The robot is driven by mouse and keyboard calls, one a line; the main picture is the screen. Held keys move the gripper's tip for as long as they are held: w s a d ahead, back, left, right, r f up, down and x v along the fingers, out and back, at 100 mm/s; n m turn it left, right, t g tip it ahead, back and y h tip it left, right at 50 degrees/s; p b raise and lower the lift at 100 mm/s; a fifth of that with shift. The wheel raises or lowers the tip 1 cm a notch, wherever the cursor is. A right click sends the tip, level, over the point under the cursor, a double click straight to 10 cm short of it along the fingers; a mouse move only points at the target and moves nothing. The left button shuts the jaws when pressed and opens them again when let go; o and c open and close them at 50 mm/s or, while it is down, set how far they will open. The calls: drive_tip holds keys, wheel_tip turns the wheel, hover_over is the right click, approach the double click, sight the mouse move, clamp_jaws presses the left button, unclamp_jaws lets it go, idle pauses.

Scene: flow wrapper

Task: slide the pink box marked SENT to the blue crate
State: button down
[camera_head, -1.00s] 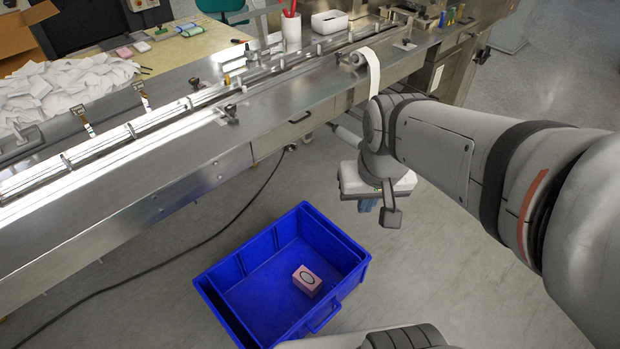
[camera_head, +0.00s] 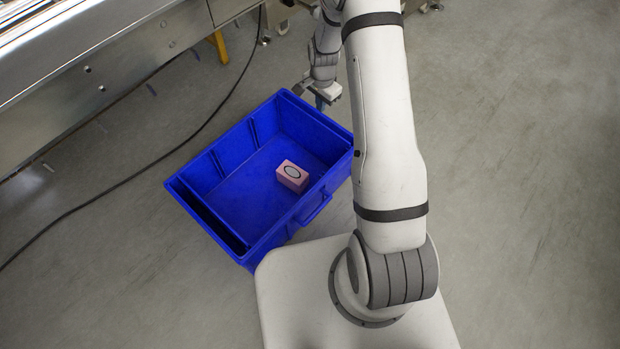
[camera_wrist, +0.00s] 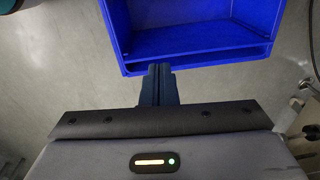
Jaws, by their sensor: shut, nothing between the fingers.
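The blue crate (camera_head: 214,218) stands on the floor, left of my arm in the head view. The oval is too small to read any marking. My gripper (camera_head: 321,103) is beside the crate's far right corner, outside it. In the wrist view my gripper (camera_wrist: 159,68) has its fingers together with nothing between them. The crate (camera_wrist: 195,59) shows there just beyond the fingertips, and the pink box is out of that view.
The steel machine (camera_head: 140,50) runs along the upper left. A dark cable (camera_head: 150,158) lies on the floor between the machine and the crate. The grey floor (camera_head: 520,150) right of my arm is clear.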

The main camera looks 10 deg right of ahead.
drive_tip(key=f+m+b, duration=0.1)
drive_tip(key=f+b, duration=0.2)
drive_tip(key=f, duration=1)
drive_tip(key=f+m+b, duration=0.1)
drive_tip(key=f+b, duration=0.3)
drive_tip(key=f, duration=1)
drive_tip(key=s+d+f+m+b, duration=0.1)
drive_tip(key=f+m+b, duration=0.1)
drive_tip(key=f, duration=1.1)
drive_tip(key=shift+f+g+b, duration=0.15)
drive_tip(key=shift+g+b, duration=0.25)
drive_tip(key=shift+b, duration=0.25)
drive_tip(key=a, duration=0.2)
drive_tip(key=shift+s+a+r, duration=0.25)
drive_tip(key=shift+a+r, duration=0.05)
drive_tip(key=shift+a, duration=0.05)
drive_tip(key=shift+s+a+b, duration=0.15)
drive_tip(key=shift+a+b, duration=0.15)
drive_tip(key=shift+a, duration=0.35)
drive_tip(key=shift+s, duration=0.1)
